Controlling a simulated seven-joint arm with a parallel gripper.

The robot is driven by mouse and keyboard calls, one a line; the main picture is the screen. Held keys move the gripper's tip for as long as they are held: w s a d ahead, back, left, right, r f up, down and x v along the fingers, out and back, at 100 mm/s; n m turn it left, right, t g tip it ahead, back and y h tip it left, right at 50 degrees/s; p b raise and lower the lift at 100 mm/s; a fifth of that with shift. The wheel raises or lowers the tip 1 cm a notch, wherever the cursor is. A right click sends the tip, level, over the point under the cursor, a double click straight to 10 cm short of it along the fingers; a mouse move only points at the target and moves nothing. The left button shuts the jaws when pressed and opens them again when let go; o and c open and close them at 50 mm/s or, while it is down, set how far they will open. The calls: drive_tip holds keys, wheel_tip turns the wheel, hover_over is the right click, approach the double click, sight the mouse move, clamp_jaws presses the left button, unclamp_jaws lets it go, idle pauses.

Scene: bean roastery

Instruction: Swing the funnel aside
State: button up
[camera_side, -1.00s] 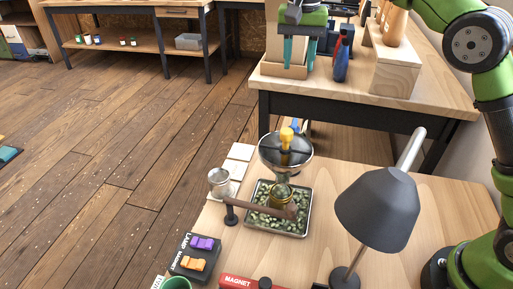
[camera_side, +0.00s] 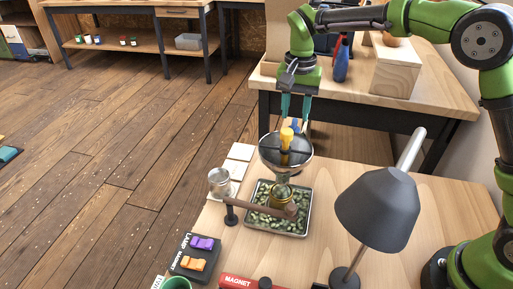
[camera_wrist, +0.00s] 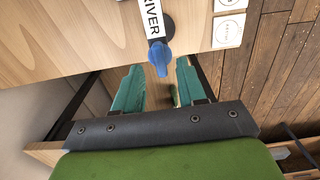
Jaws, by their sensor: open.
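The funnel (camera_side: 270,156) is a grey metal bowl with a yellow knob (camera_side: 286,138) sticking up from its middle. It sits above a tray of green beans (camera_side: 306,226). A brown swing arm (camera_side: 258,207) runs from below the funnel to a black post (camera_side: 231,213) at its left. My gripper (camera_side: 296,110) is open and empty, with its teal fingers pointing down. In the side view it appears just above and behind the funnel; I cannot tell the exact gap. The wrist view shows the open fingers (camera_wrist: 158,84) but no funnel.
A blue handle (camera_wrist: 160,56) beside a "DRIVER" label lies ahead of my fingers in the wrist view. A grey lamp (camera_side: 377,208) stands right of the tray. A small metal cup (camera_side: 220,181) and a box with purple and orange pieces (camera_side: 188,264) are at left.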

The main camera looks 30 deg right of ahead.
drive_tip(key=shift+f, duration=1.35)
drive_tip(key=shift+c, duration=0.4)
clamp_jaws()
